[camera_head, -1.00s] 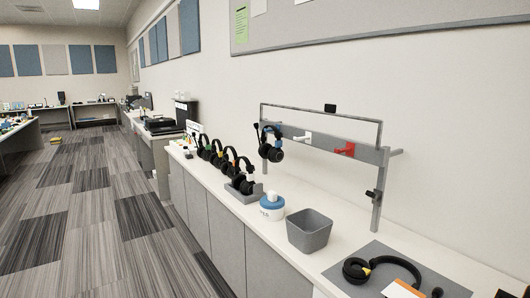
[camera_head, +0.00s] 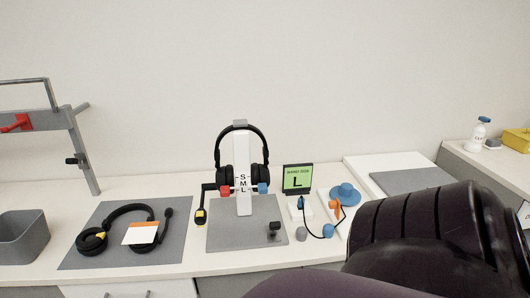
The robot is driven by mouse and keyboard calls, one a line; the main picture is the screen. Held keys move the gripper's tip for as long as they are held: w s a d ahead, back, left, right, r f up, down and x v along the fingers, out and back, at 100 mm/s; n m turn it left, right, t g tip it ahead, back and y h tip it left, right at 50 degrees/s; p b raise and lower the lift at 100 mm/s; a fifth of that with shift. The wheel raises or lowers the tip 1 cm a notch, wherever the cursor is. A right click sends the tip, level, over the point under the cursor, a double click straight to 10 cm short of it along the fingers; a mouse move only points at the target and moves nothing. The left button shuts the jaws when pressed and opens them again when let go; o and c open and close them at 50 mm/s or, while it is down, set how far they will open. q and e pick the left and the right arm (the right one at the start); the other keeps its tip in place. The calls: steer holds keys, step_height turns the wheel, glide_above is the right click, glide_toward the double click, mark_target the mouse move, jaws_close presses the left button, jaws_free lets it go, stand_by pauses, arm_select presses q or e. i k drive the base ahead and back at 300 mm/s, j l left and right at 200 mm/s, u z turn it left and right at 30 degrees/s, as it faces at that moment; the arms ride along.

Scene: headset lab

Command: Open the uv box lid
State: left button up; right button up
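I cannot make out a uv box or its lid for certain in the head view. A low white slab (camera_head: 362,171) with a grey panel (camera_head: 410,181) lies on the counter at the right; I cannot tell what it is. A large dark ribbed shape, which seems to be part of my own arm, fills the lower right and hides the counter behind it. Neither of my grippers shows.
A bottle (camera_head: 479,134) and yellow box (camera_head: 517,139) stand far right.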

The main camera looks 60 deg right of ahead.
mark_target(393, 183)
steer(key=z, duration=3.25)
